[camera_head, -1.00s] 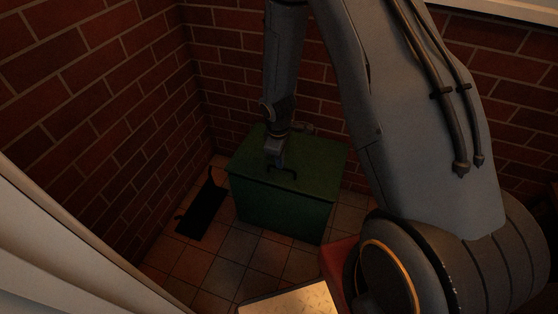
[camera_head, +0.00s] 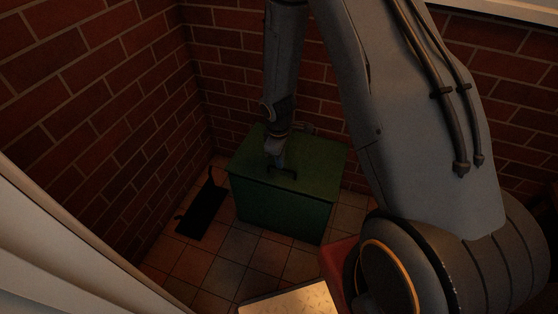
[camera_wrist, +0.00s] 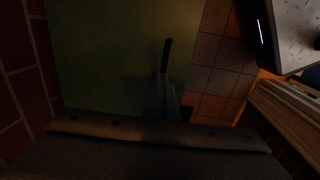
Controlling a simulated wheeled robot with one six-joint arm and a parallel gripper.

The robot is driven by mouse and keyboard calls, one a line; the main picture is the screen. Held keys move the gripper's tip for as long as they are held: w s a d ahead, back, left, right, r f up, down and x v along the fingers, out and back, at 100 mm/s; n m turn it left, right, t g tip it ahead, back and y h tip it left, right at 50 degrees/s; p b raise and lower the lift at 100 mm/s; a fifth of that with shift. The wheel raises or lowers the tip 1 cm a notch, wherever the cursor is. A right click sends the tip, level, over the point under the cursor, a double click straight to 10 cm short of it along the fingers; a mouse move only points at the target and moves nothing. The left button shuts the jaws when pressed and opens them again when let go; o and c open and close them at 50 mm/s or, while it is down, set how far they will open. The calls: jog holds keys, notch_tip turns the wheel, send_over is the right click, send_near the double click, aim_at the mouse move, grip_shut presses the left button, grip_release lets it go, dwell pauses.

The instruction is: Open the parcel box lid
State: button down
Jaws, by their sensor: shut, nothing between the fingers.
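The green parcel box (camera_head: 285,205) stands on the tiled floor in the brick corner. Its lid (camera_head: 318,158) lies flat and closed on top. A dark bar handle (camera_head: 283,173) is on the lid near the front edge. My gripper (camera_head: 279,163) points down at the lid, its fingertips at or just above the handle; I cannot tell if they touch it. In the wrist view the lid (camera_wrist: 105,55) fills the left and middle. The handle (camera_wrist: 167,52) shows as a dark bar just beyond my gripper's tips (camera_wrist: 163,76). The fingers are together with nothing between them.
A black boot-tray-like object (camera_head: 203,210) lies on the floor left of the box. Brick walls (camera_head: 95,110) close in behind and at left. Tiled floor (camera_head: 235,262) is free in front of the box. A pale door or frame edge (camera_head: 60,245) is near at left.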

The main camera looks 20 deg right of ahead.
jog(key=c, duration=1.9)
grip_release()
notch_tip(320, 180, up, 8)
jog(key=p, duration=0.1)
jog(key=shift+s+a+p, duration=0.25)
jog(key=shift+p, duration=0.05)
